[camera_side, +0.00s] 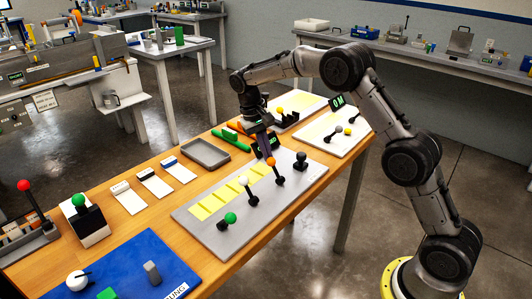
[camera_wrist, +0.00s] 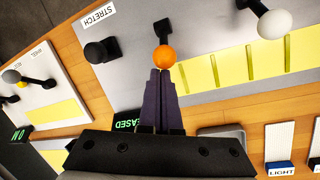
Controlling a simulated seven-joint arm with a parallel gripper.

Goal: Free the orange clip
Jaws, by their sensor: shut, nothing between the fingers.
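An orange ball knob (camera_side: 271,161) tops a dark lever on the grey panel (camera_side: 190,224). My gripper (camera_side: 267,150) points down at the knob with its fingers shut. In the wrist view the dark fingertips (camera_wrist: 162,72) are right at the orange knob (camera_wrist: 164,57), with nothing between them; I cannot tell whether they touch it. A long orange piece (camera_side: 234,127), perhaps the clip, lies beside green pieces (camera_side: 230,140) on the table, partly hidden by my arm.
The panel also has white (camera_side: 244,181), green (camera_side: 231,218) and black (camera_side: 301,155) lever knobs and a yellow strip (camera_side: 230,193). A "STRETCH" label (camera_wrist: 98,16) is near the black knob. A grey tray (camera_side: 206,153) and another panel with an "ON" display (camera_side: 337,101) stand nearby.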

